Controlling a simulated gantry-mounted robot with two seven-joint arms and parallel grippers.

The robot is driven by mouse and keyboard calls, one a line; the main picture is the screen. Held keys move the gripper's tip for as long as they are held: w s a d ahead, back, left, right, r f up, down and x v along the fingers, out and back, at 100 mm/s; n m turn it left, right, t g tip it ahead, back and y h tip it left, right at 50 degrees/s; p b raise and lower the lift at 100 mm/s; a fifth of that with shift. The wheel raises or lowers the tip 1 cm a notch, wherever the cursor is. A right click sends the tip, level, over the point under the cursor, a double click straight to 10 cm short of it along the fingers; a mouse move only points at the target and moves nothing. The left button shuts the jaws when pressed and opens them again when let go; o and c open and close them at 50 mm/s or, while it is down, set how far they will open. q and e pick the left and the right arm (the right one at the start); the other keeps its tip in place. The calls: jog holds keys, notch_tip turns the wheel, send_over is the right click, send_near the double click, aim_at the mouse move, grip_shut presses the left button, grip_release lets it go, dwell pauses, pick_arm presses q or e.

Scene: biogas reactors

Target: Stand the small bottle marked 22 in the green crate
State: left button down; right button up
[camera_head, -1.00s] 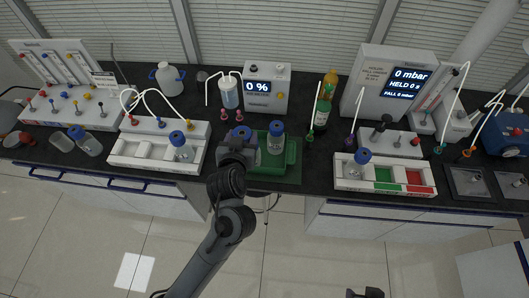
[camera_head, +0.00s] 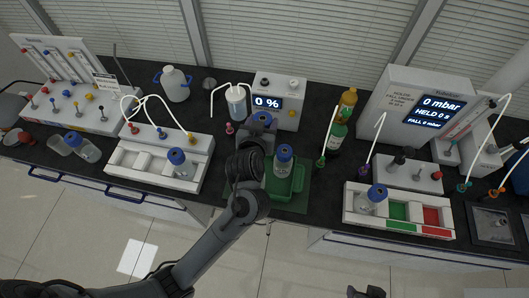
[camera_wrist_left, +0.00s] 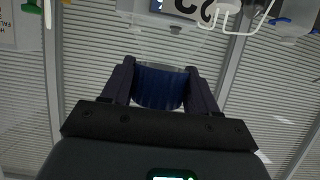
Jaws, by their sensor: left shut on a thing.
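A label with large dark figures, partly cut off, shows at the top and may read 22. Another blue-capped bottle (camera_head: 283,160) stands in the crate. A dark part at the bottom edge may be my right gripper (camera_head: 365,292).
A white tray with a blue-capped bottle (camera_head: 179,158) is left of the crate. Another white tray (camera_head: 407,222) with green and red sections is to the right.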

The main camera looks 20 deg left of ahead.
pick_arm(q)
notch_tip(320, 180, down, 9)
jog(key=shift+r+b, duration=0.1)
jog(key=shift+b, duration=0.5)
jog(key=shift+f, duration=2.5)
